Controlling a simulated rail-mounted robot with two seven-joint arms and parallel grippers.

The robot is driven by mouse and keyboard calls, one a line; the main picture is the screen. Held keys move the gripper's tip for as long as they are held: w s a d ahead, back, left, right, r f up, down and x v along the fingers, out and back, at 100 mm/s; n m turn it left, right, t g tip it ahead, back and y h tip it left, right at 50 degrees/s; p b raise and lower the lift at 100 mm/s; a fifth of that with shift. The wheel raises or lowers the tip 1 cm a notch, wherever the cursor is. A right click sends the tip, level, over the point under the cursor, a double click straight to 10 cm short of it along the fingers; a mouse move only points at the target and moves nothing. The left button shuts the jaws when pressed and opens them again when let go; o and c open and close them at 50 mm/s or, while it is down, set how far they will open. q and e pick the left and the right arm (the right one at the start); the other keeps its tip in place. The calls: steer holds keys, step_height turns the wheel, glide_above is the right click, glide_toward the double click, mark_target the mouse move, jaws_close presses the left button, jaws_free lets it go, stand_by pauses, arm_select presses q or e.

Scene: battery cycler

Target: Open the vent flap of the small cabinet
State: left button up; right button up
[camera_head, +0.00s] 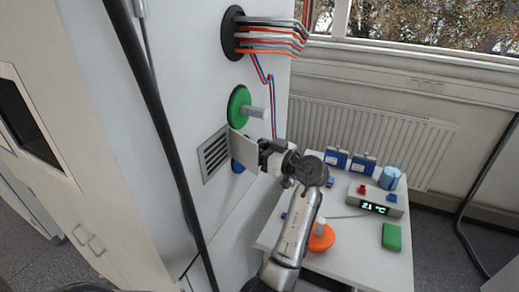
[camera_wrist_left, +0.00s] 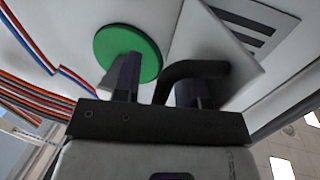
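The vent flap (camera_head: 243,152) is a pale square panel, swung out from the small cabinet's front (camera_head: 205,100) at an angle. The slotted vent grille (camera_head: 214,153) shows uncovered to its left. In the left wrist view the flap (camera_wrist_left: 215,52) carries a dark curved handle (camera_wrist_left: 190,68). My left gripper (camera_head: 264,156) is at the flap's outer edge. In the left wrist view its fingers (camera_wrist_left: 160,88) stand apart on either side of the handle's bent end, with a gap on the left finger's side. Firm contact cannot be told. My right gripper is not in view.
A green disc with a grey knob (camera_head: 238,105) sits just above the flap, and a blue disc (camera_head: 238,167) is partly behind it. Cables (camera_head: 270,38) leave the cabinet higher up. A white table (camera_head: 345,255) at right holds a display box (camera_head: 375,200), blue batteries and an orange knob.

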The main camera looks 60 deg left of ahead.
arm_select(q)
steer(key=v, duration=1.4)
steer(key=shift+b, duration=0.45)
